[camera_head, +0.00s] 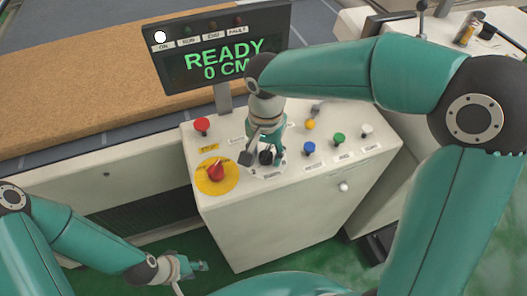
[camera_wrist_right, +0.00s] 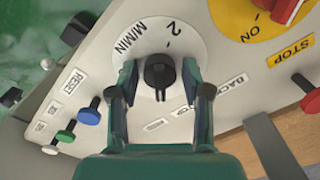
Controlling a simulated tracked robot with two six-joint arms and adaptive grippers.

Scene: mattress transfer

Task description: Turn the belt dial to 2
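The belt dial is a black knob (camera_wrist_right: 160,72) on a round white plate (camera_wrist_right: 148,35) marked "M/MIN" and "2". The "2" lies above and slightly right of the knob in the right wrist view. My right gripper (camera_wrist_right: 158,78) is open, with one finger on each side of the knob and a visible gap to it. In the head view my right gripper (camera_head: 258,156) is at the dial on the console top and hides part of it. I cannot tell which mark the knob points to. My left gripper (camera_head: 190,267) is low at the left, away from the console.
A display (camera_head: 222,55) reads "READY 0 CM". A brown mattress (camera_head: 90,85) lies behind.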

